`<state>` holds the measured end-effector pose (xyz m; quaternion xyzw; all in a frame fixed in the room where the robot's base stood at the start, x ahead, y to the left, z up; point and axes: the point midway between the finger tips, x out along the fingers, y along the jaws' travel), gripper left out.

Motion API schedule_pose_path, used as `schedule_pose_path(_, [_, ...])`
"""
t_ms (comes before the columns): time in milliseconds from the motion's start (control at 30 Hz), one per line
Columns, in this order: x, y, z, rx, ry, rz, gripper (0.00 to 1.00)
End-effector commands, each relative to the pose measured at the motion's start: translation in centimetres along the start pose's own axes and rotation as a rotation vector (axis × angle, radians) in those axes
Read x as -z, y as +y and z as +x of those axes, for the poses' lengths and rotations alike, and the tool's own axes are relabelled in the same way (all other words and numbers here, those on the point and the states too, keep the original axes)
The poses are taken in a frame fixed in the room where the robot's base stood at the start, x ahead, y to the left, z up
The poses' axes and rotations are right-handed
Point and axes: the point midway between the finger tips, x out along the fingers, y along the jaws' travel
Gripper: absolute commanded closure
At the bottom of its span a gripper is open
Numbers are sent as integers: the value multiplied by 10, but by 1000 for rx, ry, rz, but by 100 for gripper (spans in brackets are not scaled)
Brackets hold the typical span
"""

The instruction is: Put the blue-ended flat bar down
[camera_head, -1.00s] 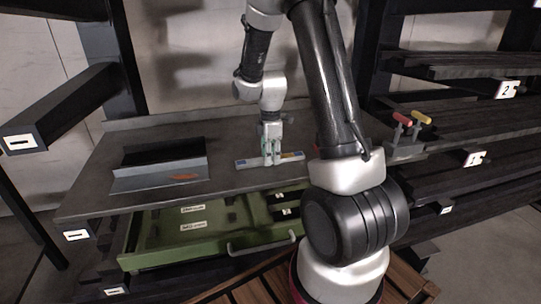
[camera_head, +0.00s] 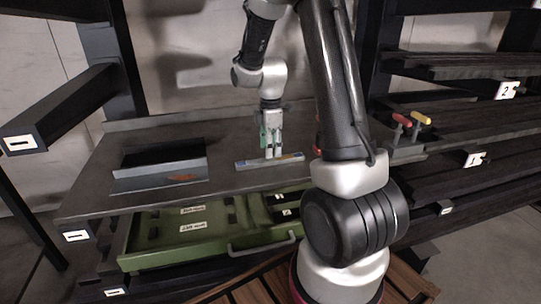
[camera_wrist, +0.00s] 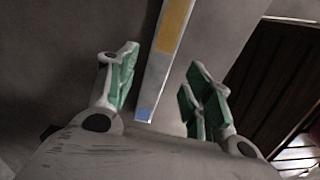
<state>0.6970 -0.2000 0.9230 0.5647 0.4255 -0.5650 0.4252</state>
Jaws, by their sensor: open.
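The flat bar (camera_head: 246,162) lies on the grey tabletop, right of the dark angled tray. In the wrist view the bar (camera_wrist: 158,75) shows a small blue end and an orange patch on a pale face. My gripper (camera_head: 270,153) is just above and behind the bar in the head view. In the wrist view my gripper (camera_wrist: 163,78) is open, its green-padded fingers apart on both sides of the bar and not touching it. The fingers hide part of the bar's middle in the head view.
A dark angled tray (camera_head: 160,178) with an orange mark stands at the left of the tabletop (camera_head: 225,182). A green drawer (camera_head: 150,245) is pulled out below. Red and yellow-handled items (camera_head: 410,122) stand at the right, beside dark shelves (camera_head: 465,120).

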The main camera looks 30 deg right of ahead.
Motion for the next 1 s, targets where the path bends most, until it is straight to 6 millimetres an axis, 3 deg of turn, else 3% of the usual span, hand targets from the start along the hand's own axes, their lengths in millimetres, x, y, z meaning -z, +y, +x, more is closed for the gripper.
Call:
schedule_pose_path(200, [0,1,-51,-5,1,0,49])
schedule_pose_path(433, [0,0,-80,-3,0,3,49])
schedule_pose_path(567, [1,-13,-101,-27,6,73,49])
schedule_pose_path(667, [2,-40,-131,-72,22,219,49])
schedule_pose_path(800, [1,-100,-174,-149,77,519,49])
schedule_pose_path(1000, [-7,-184,-201,-221,197,940,49])
